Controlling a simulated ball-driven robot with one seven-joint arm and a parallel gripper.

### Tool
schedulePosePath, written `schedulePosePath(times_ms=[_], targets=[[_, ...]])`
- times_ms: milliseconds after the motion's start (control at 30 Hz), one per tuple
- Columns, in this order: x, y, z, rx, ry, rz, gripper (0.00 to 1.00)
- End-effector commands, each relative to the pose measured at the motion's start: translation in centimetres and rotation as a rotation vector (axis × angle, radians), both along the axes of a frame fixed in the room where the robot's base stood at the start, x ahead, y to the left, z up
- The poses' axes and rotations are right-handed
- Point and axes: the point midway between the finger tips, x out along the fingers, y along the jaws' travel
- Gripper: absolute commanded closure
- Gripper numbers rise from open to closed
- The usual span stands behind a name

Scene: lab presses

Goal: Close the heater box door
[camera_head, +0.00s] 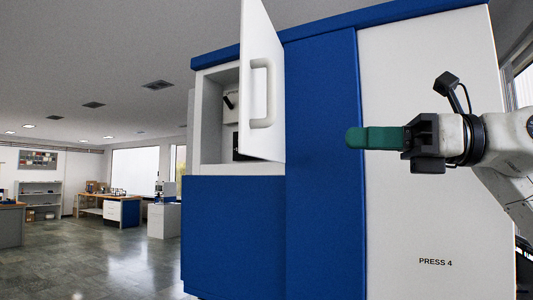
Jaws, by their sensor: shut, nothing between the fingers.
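The heater box (211,123) is a white compartment set into the upper left of the blue and white press. Its white door (254,60) stands open, hinged on the right side and swung outward. The door carries a pale vertical bar handle (270,93). Part of the inside shows to the left of the door, with dark fittings; the rest is hidden behind the door. My gripper (350,138) has green fingers pointing left. It is shut and empty, to the right of the door and apart from it, in front of the press.
The press body (322,180) fills the middle and right, with a white panel (420,210) marked PRESS 4. Open floor (120,265) lies to the left. Benches (122,211), a small cabinet (163,221) and shelves (40,198) stand far back.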

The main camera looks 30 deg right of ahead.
Motion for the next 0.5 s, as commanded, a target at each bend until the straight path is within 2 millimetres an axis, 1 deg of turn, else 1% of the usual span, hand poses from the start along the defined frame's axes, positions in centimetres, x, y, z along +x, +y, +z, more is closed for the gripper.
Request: schedulePosePath(times_ms=[33, 133, 233, 367, 500], targets=[[0.0, -0.1, -0.3, -0.034, 0.011, -0.013, 1.00], [0.3, 0.0, -0.5, -0.060, 0.022, -0.021, 1.00], [0.9, 0.7, -0.5, -0.060, 0.023, -0.019, 1.00], [2.3, 2.3, -0.3, -0.058, 0.022, -0.017, 1.00], [4.1, 4.4, -0.2, -0.057, 0.022, -0.015, 1.00]])
